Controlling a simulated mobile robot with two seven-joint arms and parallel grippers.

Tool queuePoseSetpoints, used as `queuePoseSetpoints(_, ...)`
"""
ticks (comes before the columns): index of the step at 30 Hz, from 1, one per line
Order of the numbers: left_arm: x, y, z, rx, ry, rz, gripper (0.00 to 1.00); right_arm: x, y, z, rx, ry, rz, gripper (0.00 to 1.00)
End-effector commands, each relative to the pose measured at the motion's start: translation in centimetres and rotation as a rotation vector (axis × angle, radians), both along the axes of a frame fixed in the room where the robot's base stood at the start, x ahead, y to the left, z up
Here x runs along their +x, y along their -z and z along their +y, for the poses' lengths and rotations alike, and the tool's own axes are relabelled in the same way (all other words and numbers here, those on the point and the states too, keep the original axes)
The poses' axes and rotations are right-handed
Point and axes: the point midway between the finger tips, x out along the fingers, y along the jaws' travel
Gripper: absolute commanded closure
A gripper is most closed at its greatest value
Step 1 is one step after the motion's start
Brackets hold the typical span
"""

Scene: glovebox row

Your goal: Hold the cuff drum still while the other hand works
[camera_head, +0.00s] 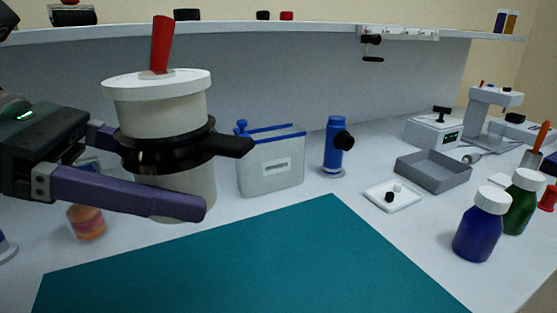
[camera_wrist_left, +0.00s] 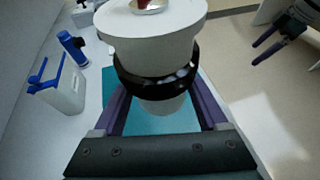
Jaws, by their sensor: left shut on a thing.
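The cuff drum (camera_head: 160,115) is a cream-white cylinder with a wide white lid, a black ring with a side lug round its middle, and a red handle or stick on top. My left gripper (camera_head: 192,180) has its purple fingers on either side of the drum, just below the black ring, and is shut on it. The drum also shows in the left wrist view (camera_wrist_left: 152,40), upright between the fingers. I cannot tell if its base touches the bench. My right gripper (camera_wrist_left: 262,50) is at the upper right of the left wrist view, apart from the drum, its fingers spread and empty.
A teal mat (camera_head: 250,265) lies clear in front. Behind it stand a clear box with blue trim (camera_head: 270,165) and a blue cylinder (camera_head: 334,148). A grey tray (camera_head: 433,172), a blue bottle (camera_head: 480,228) and a green bottle (camera_head: 521,205) are at right. An orange-pink jar (camera_head: 86,224) is near the drum.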

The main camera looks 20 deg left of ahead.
Motion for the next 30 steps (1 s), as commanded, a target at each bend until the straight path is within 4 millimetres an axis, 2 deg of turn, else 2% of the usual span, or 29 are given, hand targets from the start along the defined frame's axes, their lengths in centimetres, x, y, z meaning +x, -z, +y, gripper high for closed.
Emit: queuePoseSetpoints(30, 0.0, 5.9, 0.0, 0.001, 0.000, -0.001, 0.88, 0.0, 5.2, 0.1, 0.005, 0.004, 0.001, 0.00)
